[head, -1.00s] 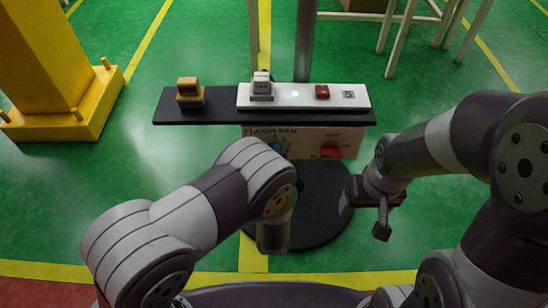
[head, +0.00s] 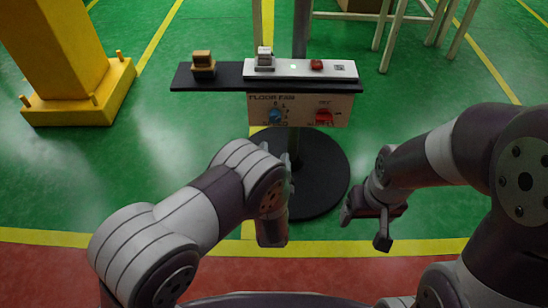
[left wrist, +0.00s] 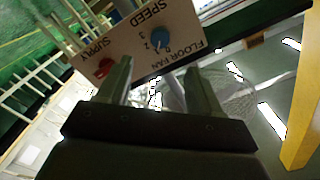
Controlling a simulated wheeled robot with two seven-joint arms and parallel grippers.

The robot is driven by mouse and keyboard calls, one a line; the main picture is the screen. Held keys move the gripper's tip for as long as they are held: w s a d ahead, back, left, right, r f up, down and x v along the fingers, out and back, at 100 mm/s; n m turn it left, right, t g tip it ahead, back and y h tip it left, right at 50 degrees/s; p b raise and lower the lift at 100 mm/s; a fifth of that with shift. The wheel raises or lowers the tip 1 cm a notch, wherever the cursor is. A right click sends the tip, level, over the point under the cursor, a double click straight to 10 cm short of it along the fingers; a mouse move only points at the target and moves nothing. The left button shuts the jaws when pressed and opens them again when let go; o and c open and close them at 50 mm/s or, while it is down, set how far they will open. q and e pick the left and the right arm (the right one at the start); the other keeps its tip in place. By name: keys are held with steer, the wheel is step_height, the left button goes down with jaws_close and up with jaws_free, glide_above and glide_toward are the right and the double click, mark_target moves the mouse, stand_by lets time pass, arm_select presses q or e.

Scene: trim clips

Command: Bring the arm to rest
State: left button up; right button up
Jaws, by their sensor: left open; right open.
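My left gripper (head: 289,172) is mostly hidden behind its own wrist in the head view. In the left wrist view it (left wrist: 160,82) is open with nothing between its two fingers. The FLOOR FAN panel (head: 300,108) stands beyond it, apart from it in the head view. The panel carries a blue speed knob (head: 277,115) and a red supply knob (head: 324,117). My right gripper (head: 366,222) is open and empty, pointing down over the floor to the right of the stand's round base.
A dark shelf (head: 222,82) on the stand holds a yellow-brown block (head: 203,64) and a white strip (head: 335,70) with a grey clip (head: 265,58) and a red piece (head: 316,64). A yellow post (head: 65,60) stands at left.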

arm_select(q)
steer(key=s+d+f+n+g+h, duration=0.1)
steer(key=s+f+n+g+h, duration=0.1)
steer(key=s+f+g, duration=0.6)
steer(key=s+a+r+n+g+y+p, duration=0.2)
steer(key=s+a+r+n+g+p, duration=0.25)
steer(key=s+a+r+g, duration=0.75)
steer(key=a+r+n+t+p, duration=0.1)
steer(key=a+r+t+p, duration=0.25)
steer(key=a+r, duration=0.5)
step_height(320, 180, up, 38)
steer(key=d+p, duration=0.1)
steer(key=p, duration=3.6)
steer(key=shift+d+r, duration=0.15)
steer(key=shift+d, duration=0.15)
steer(key=shift+w, duration=0.1)
